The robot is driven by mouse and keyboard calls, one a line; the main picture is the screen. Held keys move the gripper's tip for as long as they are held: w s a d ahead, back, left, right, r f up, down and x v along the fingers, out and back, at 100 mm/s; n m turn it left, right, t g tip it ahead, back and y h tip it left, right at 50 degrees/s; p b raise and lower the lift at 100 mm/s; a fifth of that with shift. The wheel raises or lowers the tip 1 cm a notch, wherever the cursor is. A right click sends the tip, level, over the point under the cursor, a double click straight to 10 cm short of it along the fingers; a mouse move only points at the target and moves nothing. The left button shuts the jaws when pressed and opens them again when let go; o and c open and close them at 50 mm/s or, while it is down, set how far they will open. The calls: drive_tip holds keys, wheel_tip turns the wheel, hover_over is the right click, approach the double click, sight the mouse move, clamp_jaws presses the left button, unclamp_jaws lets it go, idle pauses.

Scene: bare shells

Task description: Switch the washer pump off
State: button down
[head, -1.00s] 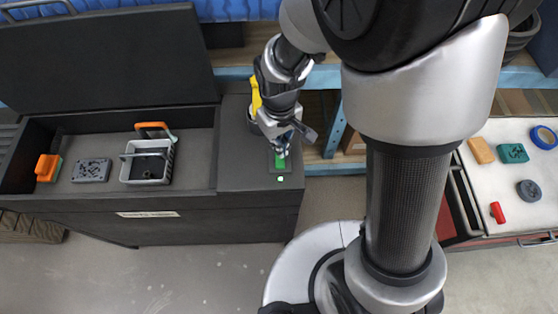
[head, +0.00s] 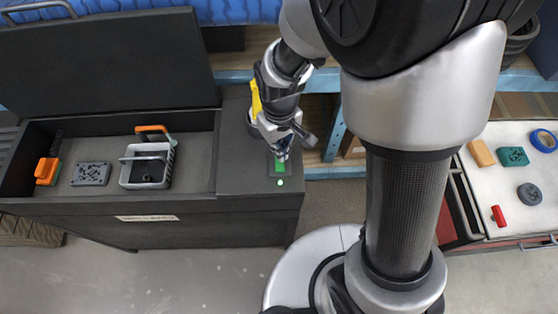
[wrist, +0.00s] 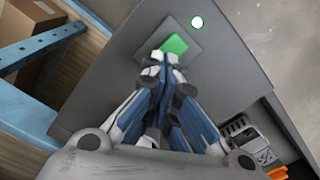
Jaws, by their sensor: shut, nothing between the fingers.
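The washer pump switch is a green rocker (head: 279,165) on a small grey plate at the right end of the dark washer cabinet (head: 230,205). A small lamp (head: 280,182) in front of it glows pale green-white. My gripper (head: 282,156) is shut and empty, pointing down over the far part of the switch. In the wrist view the fingertips (wrist: 165,60) overlap the near edge of the green rocker (wrist: 176,44), and the lit lamp (wrist: 197,22) shows beyond. I cannot tell whether the fingertips touch the rocker.
The washer's open basin holds a grey basket (head: 148,165), a dark grey block (head: 91,174) and an orange-handled brush (head: 47,170). Its raised lid (head: 105,60) stands behind. A blue-framed shelf (head: 335,130) is close right of the gripper. A white-topped cart (head: 510,185) stands at far right.

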drive_tip(key=shift+f+b, duration=0.85)
drive_tip(key=shift+f, duration=0.25)
idle(0.8)
drive_tip(key=shift+r, duration=0.15)
wheel_tip(320, 180, up, 7)
drive_tip(key=p, duration=0.5)
drive_tip(key=shift+p, duration=0.4)
idle(0.3)
drive_tip(key=s+d+r+m+t+b, duration=0.4)
drive_tip(key=s+d+r+m+b, duration=0.1)
drive_tip(key=s+d+r, duration=0.6)
wheel_tip(320, 180, up, 5)
drive_tip(key=s, duration=0.2)
drive_tip(key=shift+s+f+m+t, duration=0.15)
drive_tip(key=shift+s+m+t, duration=0.15)
